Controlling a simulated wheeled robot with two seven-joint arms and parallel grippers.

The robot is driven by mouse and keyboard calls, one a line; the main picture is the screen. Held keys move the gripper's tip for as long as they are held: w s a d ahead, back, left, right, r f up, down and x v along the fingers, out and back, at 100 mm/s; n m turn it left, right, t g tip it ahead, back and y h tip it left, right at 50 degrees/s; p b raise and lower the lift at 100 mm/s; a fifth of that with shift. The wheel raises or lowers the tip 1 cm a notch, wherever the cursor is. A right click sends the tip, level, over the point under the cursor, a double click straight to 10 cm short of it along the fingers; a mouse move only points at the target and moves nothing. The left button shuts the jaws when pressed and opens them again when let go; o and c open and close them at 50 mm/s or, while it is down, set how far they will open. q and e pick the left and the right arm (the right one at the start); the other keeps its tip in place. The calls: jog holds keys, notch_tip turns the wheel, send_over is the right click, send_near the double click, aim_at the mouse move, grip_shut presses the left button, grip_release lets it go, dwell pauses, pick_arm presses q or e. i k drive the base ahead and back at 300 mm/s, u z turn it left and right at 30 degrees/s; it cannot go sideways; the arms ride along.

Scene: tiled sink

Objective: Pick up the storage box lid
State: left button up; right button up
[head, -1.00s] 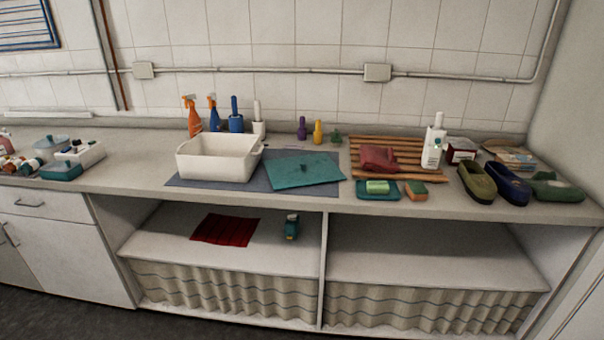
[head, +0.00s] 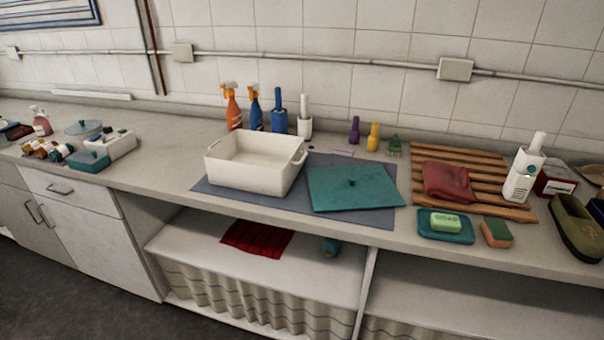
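The storage box lid (head: 345,192) is a flat teal panel with a small dark knob near its middle. It lies on a blue-grey mat (head: 285,200) on the counter, just right of a white open box (head: 235,172) with side handles. The box is empty as far as I can see into it. Neither of my grippers shows in the head view.
Spray bottles (head: 232,107) and brushes stand behind the box. A wooden slatted rack (head: 490,170) with a red cloth (head: 447,182) is to the right. A soap dish (head: 430,233) and sponge (head: 496,233) sit near the front edge. Open shelves lie below the counter.

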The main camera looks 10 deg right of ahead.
aim_at(338, 187)
jog(key=z, duration=0.1)
jog(key=i, duration=0.95)
jog(key=z, duration=0.5)
